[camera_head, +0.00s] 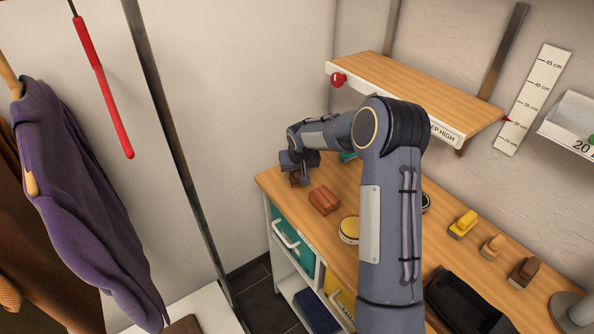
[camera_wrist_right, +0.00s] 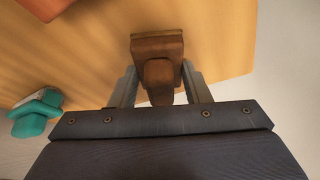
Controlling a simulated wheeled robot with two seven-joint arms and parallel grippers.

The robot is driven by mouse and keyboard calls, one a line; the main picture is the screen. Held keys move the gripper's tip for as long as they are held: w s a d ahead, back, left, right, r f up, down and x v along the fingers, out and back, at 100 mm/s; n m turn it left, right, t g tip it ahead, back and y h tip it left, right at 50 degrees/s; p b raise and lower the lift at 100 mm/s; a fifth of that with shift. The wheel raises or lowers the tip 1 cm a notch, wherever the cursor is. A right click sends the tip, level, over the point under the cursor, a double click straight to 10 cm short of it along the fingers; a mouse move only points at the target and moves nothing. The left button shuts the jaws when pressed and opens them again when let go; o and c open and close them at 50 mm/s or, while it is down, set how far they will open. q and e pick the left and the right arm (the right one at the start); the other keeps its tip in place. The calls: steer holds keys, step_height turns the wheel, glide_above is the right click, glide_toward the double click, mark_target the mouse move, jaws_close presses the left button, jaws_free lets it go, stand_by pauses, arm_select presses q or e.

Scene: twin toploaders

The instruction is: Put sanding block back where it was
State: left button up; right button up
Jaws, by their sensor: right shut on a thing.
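My right gripper (camera_head: 302,174) is at the far left end of the wooden bench. In the right wrist view the gripper (camera_wrist_right: 161,75) is shut on a brown block with a raised grip (camera_wrist_right: 157,46), which looks like the sanding block. The fingers sit on either side of its grip. The block is over the bench top (camera_wrist_right: 80,55), close to its edge; I cannot tell if it touches the wood. In the head view the block is mostly hidden by the gripper. My left gripper is not in view.
A reddish-brown block (camera_head: 323,200) and a round yellow-topped tin (camera_head: 349,229) lie nearby. A teal object (camera_wrist_right: 35,113) is behind. Yellow (camera_head: 463,224), tan (camera_head: 492,246) and brown (camera_head: 524,272) pieces stand farther right. A wooden shelf (camera_head: 420,90) hangs above the bench.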

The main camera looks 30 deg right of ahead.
steer(key=shift+f, duration=0.25)
steer(key=o, duration=1)
steer(key=shift+r, duration=0.1)
steer(key=shift+c, duration=0.2)
steer(key=shift+r, duration=0.1)
steer(key=shift+r, duration=0.25)
steer(key=s+a+r+y+b, duration=0.1)
steer(key=s+a+r, duration=0.1)
steer(key=s+r, duration=0.55)
steer(key=s+a+r, duration=0.3)
steer(key=s+r, duration=0.3)
steer(key=r, duration=0.2)
steer(key=s+a+y, duration=0.1)
steer(key=s+a, duration=0.3)
steer(key=s, duration=0.4)
steer(key=s+a+f+n+y, duration=0.1)
steer(key=s+a, duration=0.3)
steer(key=s, duration=0.4)
steer(key=s+a+f+n+t+y, duration=0.1)
steer(key=s+a+y, duration=0.1)
steer(key=s, duration=0.6)
steer(key=shift+a+f, duration=0.2)
steer(key=shift+a, duration=0.7)
